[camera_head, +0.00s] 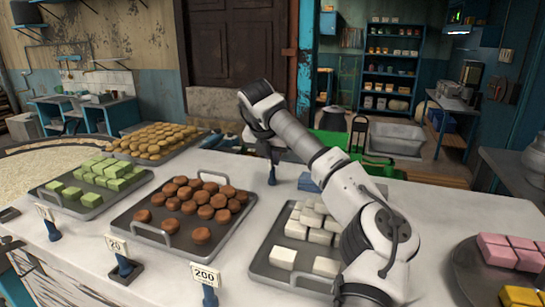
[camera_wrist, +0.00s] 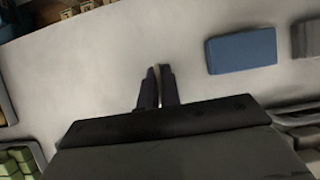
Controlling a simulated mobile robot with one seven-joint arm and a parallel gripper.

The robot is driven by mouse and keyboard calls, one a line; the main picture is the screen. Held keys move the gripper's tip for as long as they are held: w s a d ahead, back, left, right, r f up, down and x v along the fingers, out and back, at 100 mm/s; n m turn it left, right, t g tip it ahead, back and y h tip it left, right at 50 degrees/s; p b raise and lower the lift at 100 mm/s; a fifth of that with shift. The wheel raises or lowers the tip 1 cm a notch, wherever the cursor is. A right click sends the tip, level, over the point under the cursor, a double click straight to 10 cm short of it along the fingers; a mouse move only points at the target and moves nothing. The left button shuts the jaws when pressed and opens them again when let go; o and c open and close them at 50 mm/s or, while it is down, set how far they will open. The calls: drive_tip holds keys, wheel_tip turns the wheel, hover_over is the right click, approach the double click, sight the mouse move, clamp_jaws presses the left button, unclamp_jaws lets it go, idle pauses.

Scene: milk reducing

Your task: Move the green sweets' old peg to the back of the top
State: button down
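My gripper (camera_head: 267,148) is low over the back of the white counter top (camera_head: 236,168), behind the brown-sweets tray. A small blue peg (camera_head: 272,176) shows directly under its fingertips, at or just above the counter; any gap is too small to tell. In the wrist view my fingers (camera_wrist: 157,88) are close together around a thin pale strip, apparently the edge of the peg's card. The green sweets (camera_head: 98,177) lie on a tray at the left. Another blue peg (camera_head: 52,230) with a card stands in front of that tray.
Pegs marked 20 (camera_head: 121,260) and 200 (camera_head: 207,290) stand at the front. Trays hold brown (camera_head: 200,203), white (camera_head: 310,222), yellowish (camera_head: 158,140) and pink sweets (camera_head: 510,250). A blue block (camera_wrist: 240,50) lies right of my gripper. Bare counter surrounds my fingertips.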

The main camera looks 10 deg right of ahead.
drive_tip(key=c, duration=1.6)
unclamp_jaws()
drive_tip(key=shift+f, duration=0.1)
drive_tip(key=shift+r+p, duration=0.25)
drive_tip(key=shift+p, duration=0.05)
drive_tip(key=b+v, duration=0.3)
drive_tip(key=v, duration=0.9)
drive_tip(key=shift+s+f, duration=0.1)
